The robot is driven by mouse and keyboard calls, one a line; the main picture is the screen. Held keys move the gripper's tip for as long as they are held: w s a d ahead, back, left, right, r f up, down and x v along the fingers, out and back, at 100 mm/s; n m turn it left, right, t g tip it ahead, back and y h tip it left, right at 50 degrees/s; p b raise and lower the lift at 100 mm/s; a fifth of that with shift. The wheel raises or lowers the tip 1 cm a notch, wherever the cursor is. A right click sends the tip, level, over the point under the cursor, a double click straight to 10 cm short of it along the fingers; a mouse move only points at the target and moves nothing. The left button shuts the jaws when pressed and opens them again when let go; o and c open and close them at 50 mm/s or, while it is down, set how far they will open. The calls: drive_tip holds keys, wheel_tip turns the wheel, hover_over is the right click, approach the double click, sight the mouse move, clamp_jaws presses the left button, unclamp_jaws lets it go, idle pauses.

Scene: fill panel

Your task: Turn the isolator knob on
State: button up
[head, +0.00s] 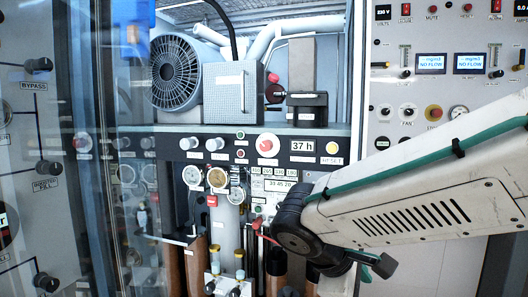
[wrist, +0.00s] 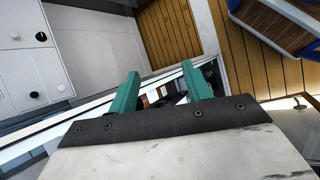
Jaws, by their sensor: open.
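My gripper (wrist: 160,72) shows in the wrist view with two teal fingers apart and nothing between them. It points down toward a wooden floor and a frame edge, away from the control panels. In the head view my arm crosses the right side, and the gripper cannot be made out clearly. I cannot tell which control is the isolator knob, as most labels are too small to read.
An open cabinet holds a fan unit (head: 176,72), a grey box (head: 232,92), gauges (head: 217,178) and pipes. A glass door (head: 130,200) stands at its left. The left panel has black knobs (head: 48,167). The wrist view shows wooden slatted floor (wrist: 170,35) and a pale panel with knobs (wrist: 25,45).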

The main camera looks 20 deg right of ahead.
drive_tip(key=w+r+n+t+h, duration=0.4)
drive_tip(key=w+r+n+h, duration=0.15)
drive_tip(key=w, duration=0.35)
drive_tip(key=n+t, duration=1.4)
drive_tip(key=n, duration=0.1)
approach(265, 148)
drive_tip(key=w, duration=0.2)
drive_tip(key=x, duration=0.7)
drive_tip(key=shift+s+d+r, duration=0.3)
drive_tip(key=shift+d+r, duration=0.05)
drive_tip(key=shift+d, duration=0.1)
drive_tip(key=c, duration=1)
